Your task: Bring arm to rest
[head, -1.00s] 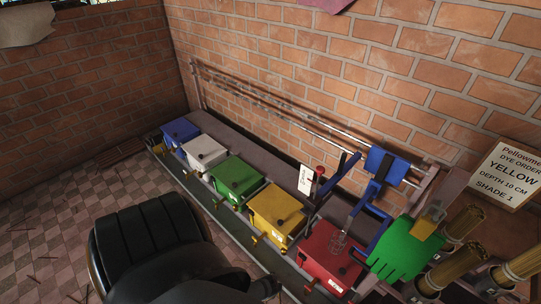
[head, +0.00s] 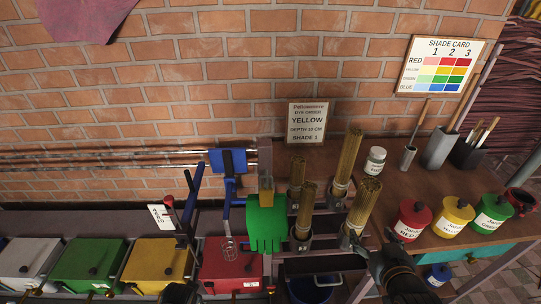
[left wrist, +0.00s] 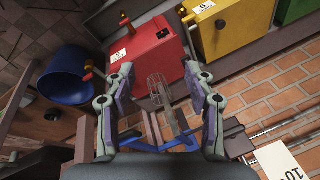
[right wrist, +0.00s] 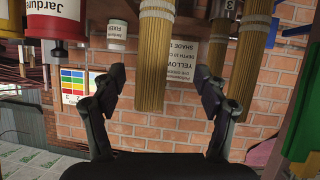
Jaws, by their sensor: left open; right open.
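My right gripper (head: 374,258) shows at the bottom right of the head view, in front of the bundles of yellow sticks. In the right wrist view it (right wrist: 162,84) is open, with a stick bundle (right wrist: 151,55) showing beyond and between its fingers. No contact is visible. In the left wrist view my left gripper (left wrist: 160,82) is open and empty. A wire cage (left wrist: 161,92) on the blue arm shows between its fingers, beside the red box (left wrist: 152,48). I cannot tell how far off the cage is.
A row of coloured boxes, including yellow (head: 158,264) and green (head: 85,264), runs left. A green hand-shaped plate (head: 266,226) stands beside several stick bundles (head: 365,202). Red (head: 412,218), yellow (head: 453,216) and green (head: 492,212) jars stand on the right table. A blue bucket (head: 314,288) is below.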

